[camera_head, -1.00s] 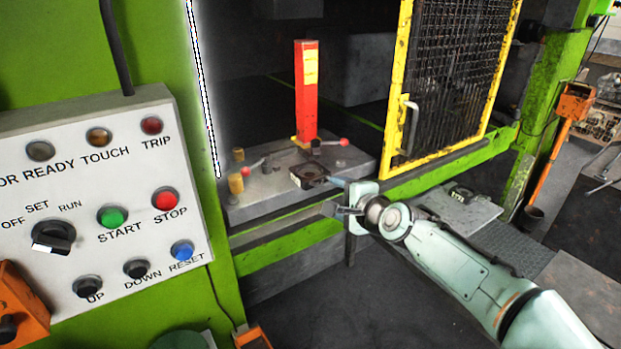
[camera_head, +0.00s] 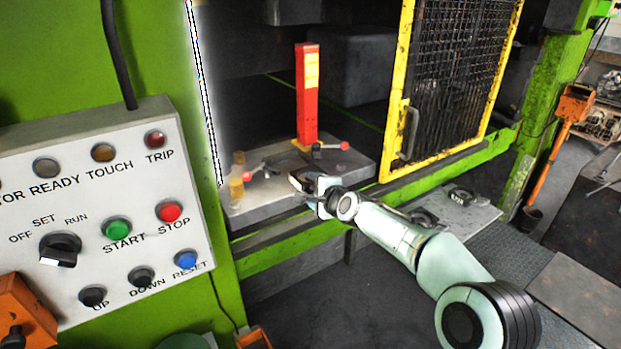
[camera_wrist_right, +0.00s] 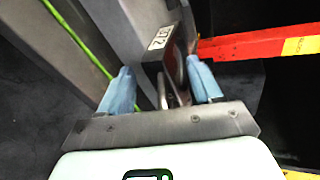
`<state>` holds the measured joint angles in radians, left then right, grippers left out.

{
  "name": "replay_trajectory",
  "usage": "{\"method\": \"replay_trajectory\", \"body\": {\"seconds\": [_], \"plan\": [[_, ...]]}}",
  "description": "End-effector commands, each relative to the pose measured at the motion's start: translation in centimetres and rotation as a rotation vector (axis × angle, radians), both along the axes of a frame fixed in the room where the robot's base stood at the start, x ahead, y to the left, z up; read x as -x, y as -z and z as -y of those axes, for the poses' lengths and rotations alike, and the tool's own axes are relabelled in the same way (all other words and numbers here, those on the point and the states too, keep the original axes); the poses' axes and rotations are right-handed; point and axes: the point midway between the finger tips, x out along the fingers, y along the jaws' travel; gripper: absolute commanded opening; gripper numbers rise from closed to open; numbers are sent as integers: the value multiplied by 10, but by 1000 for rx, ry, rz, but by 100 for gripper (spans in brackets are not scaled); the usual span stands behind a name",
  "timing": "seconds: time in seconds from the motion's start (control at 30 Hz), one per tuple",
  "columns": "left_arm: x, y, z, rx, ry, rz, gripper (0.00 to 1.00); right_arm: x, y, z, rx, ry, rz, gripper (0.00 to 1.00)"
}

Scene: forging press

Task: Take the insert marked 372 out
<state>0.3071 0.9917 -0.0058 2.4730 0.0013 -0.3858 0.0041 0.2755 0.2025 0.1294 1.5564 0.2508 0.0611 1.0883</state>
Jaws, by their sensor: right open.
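The insert with a white label (camera_wrist_right: 160,38) shows in the right wrist view as a dark block; the label's digits appear to read 372, seen at a slant. In the head view a dark insert (camera_head: 299,182) is on the grey die bed (camera_head: 255,210), partly hidden by my right gripper (camera_head: 318,193). My right gripper is open at the bed's front edge. In the wrist view its two blue fingers (camera_wrist_right: 163,92) are spread, with the insert ahead and between them, nearer the right finger. I cannot tell whether they touch. My left gripper is not in view.
A red post (camera_head: 307,95) stands behind the insert. The yellow mesh guard (camera_head: 450,85) is to the right. A plate (camera_head: 480,218) holds more dark inserts (camera_head: 460,195). The control panel (camera_head: 100,215) is left.

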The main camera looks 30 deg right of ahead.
Motion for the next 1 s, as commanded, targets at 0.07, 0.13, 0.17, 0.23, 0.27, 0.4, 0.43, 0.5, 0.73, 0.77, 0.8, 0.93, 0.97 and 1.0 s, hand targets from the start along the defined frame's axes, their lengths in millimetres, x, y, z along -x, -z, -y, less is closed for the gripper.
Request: {"method": "replay_trajectory", "body": {"seconds": [0.07, 0.13, 0.17, 0.23, 0.27, 0.4, 0.43, 0.5, 0.73, 0.77, 0.8, 0.93, 0.97, 1.0], "plan": [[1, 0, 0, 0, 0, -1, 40, 0, 1, 0, 0, 1, 0, 64], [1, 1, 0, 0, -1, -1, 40, 0, 1, 0, 0, 1, 0, 64], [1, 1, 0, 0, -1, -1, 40, 0, 2, 0, 0, 1, 0, 64], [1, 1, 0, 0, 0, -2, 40, 0, 2, 0, 0, 1, -1, 51], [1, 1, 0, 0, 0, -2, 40, 0, 2, 0, 0, 1, -1, 41], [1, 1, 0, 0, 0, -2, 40, 0, 2, 0, -1, 1, -1, 0], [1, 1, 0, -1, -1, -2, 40, 0, 2, 0, -1, 0, -1, 0], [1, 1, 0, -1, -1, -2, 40, 0, 2, 0, -2, 0, -2, 0], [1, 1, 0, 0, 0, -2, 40, 0, 4, -1, -6, -1, -6, 0], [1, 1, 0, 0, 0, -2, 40, 0, 4, -1, -6, -1, -6, 0], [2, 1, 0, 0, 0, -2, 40, 0, 5, -1, -6, -1, -7, 0], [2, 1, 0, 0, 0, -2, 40, 1, 6, -1, -8, -2, -10, 0], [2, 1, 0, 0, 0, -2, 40, 1, 6, -1, -9, -2, -11, 0], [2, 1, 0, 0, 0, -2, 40, 1, 6, -2, -9, -2, -12, 0]]}}
